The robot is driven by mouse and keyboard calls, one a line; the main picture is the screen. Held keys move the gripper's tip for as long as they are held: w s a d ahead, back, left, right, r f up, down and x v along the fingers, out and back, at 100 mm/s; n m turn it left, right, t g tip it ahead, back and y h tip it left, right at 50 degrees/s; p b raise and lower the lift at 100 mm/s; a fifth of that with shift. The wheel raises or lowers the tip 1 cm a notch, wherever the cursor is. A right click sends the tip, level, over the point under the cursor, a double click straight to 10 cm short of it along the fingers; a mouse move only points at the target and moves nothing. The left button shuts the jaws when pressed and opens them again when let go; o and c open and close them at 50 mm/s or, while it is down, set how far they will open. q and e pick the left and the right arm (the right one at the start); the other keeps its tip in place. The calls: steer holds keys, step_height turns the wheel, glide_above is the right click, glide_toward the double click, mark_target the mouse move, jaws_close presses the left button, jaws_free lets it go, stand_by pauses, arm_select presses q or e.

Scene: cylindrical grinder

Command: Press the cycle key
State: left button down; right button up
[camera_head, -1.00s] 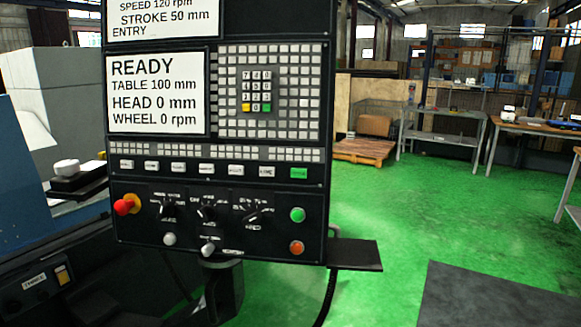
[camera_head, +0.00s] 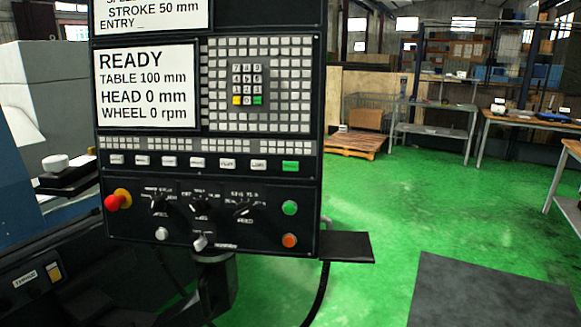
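The black control panel (camera_head: 150,222) of the grinder stands upright at the left centre in the head view. A row of white keys (camera_head: 197,162) runs across it and ends at the right with a green key (camera_head: 290,166). Below are a round green button (camera_head: 289,208) and a round orange button (camera_head: 289,240). The key labels are too small to read, so I cannot tell which one is marked cycle. The screen (camera_head: 147,86) shows READY, table 100 mm, head 0 mm and wheel 0 rpm. Neither of my grippers is in view.
A red knob (camera_head: 113,202) sticks out at the panel's lower left, with several dials beside it. A small black shelf (camera_head: 347,247) juts out at lower right. A dark mat (camera_head: 490,295) lies on the clear green floor (camera_head: 400,205). Workbenches stand behind at right.

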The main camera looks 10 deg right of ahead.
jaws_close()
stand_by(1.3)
